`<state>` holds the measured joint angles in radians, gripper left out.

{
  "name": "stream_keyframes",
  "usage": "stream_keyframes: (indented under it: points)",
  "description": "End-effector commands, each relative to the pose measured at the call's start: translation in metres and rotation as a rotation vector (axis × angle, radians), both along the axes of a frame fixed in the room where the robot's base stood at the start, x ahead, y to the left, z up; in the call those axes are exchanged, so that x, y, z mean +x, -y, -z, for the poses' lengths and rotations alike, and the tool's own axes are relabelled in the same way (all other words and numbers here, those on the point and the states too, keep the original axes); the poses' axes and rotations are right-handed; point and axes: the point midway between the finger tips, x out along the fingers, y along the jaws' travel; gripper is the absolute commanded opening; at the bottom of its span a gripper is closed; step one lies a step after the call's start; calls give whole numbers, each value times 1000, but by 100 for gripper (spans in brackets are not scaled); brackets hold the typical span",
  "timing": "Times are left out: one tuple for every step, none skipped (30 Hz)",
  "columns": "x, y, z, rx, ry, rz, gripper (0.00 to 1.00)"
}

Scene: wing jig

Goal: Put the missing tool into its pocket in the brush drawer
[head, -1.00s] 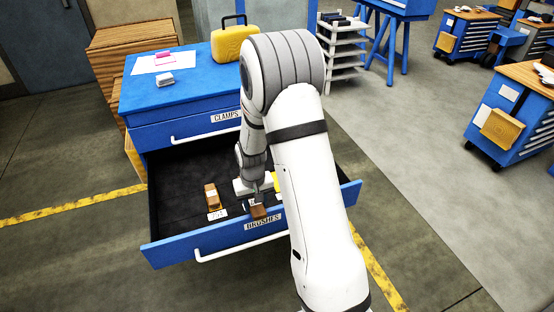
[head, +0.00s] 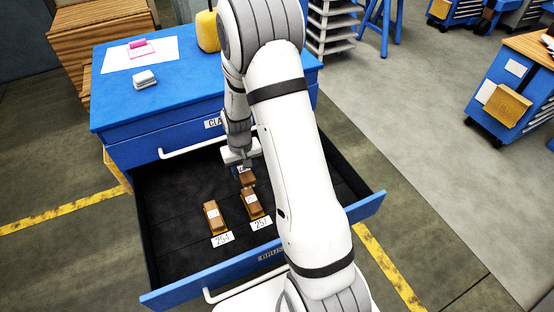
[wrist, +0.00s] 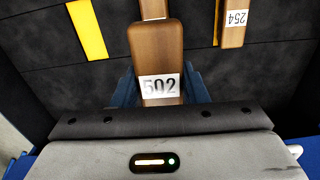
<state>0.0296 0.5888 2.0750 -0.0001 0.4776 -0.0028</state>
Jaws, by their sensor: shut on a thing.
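My gripper (head: 243,168) is shut on a brown wooden brush (head: 246,179), held over the open brush drawer (head: 172,262). The wrist view shows this brush (wrist: 157,50) between the jaws with a white label reading 502. Two similar brushes lie in the drawer: one (head: 212,218) by label 254 (head: 222,239), one (head: 252,205) by a label that looks like 251 (head: 261,225). The held brush is just behind the latter. In the wrist view a bare yellow pocket strip (wrist: 87,30) lies left of the held brush; my arm hides that area in the head view.
The drawer floor (head: 170,190) is dark and mostly clear at left. The blue cabinet top (head: 110,105) above carries a grey block (head: 145,79), a white sheet (head: 165,55) and a yellow case (head: 207,32). The clamps drawer (head: 130,150) above is shut.

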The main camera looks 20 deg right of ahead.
Motion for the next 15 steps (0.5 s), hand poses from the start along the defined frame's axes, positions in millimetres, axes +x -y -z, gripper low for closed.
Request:
stream_keyframes:
  points:
    - [2, 1, 0, 0, 0, 2, 15]
    - [5, 2, 0, 0, 0, 3, 15]
    - [6, 3, 0, 0, 1, 5, 15]
    - [6, 3, -1, 0, 1, 6, 15]
    - [7, 3, -1, 0, 1, 6, 15]
    - [6, 3, -1, 0, 2, 6, 15]
    - [6, 3, -1, 0, 2, 5, 15]
    - [6, 3, -2, 0, 3, 4, 15]
    - [6, 2, -2, 0, 3, 3, 15]
    - [6, 2, -2, 0, 3, 2, 15]
    - [6, 2, -1, 0, 3, 2, 15]
    - [6, 2, 0, 0, 3, 2, 15]
    - [6, 4, 1, 0, 3, 2, 15]
    - [7, 6, 4, 0, 3, 2, 15]
    - [7, 11, 7, -1, 3, 3, 15]
